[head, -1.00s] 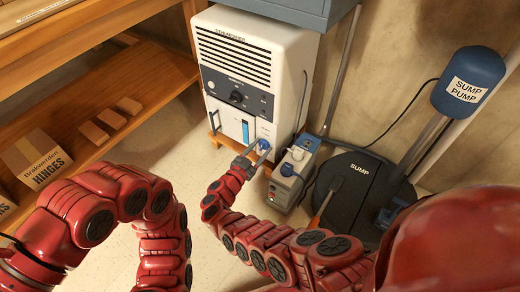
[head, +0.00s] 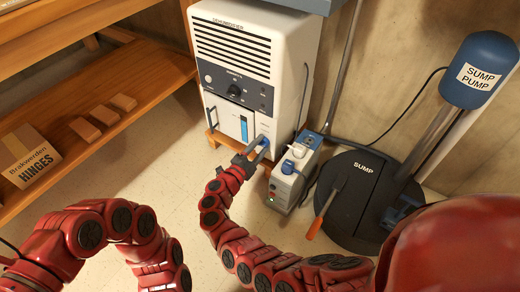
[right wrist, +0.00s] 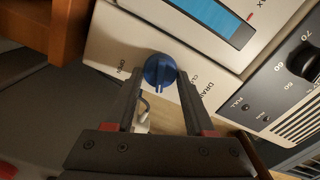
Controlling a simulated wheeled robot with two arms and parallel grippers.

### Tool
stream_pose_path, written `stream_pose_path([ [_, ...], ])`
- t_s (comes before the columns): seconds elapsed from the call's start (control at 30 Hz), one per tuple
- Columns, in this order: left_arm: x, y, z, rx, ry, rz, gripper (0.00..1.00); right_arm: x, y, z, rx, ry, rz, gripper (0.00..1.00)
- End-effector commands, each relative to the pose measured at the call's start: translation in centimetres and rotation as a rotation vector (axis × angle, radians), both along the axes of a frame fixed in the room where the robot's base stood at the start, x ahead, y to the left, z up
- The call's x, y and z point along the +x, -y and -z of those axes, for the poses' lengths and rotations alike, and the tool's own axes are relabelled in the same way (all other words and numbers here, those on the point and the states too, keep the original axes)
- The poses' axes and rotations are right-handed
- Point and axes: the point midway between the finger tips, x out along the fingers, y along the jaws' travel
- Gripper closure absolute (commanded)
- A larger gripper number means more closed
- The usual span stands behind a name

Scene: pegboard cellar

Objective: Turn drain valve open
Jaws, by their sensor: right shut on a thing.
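The drain valve is a round blue knob (right wrist: 160,70) low on the white dehumidifier's front. It shows small in the head view (head: 262,139). In the wrist view, "OPEN" is printed left of the knob and a partly covered "DRAIN CLO..." right of it. A ridge on the knob points down the picture, between the fingers. My right gripper (right wrist: 159,80) is shut on the knob, one dark finger at each side; it also shows in the head view (head: 257,149). My left arm shows at the lower left of the head view; its gripper is out of view.
The white dehumidifier (head: 294,85) stands on a low wooden stand. A grey pump box (head: 287,185) sits close right of my gripper. Beyond it is a black sump lid (head: 350,215) with an orange-handled tool. A wooden shelf (head: 130,65) is at left. Floor between is clear.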

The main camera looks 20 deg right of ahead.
Motion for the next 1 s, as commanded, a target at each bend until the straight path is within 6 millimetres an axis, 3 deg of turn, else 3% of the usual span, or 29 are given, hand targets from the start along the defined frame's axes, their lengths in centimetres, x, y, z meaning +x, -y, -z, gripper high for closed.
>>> stream_pose_path([
  [0.5,0.00,0.10,0.51,-0.005,-0.044,-0.033,1.00,0.00,0.03,0.21,0.213,0.270,0.000,1.00],
  [1.0,0.00,0.11,0.55,-0.005,-0.047,-0.036,1.00,-0.01,0.04,0.20,0.255,0.326,0.000,1.00],
])
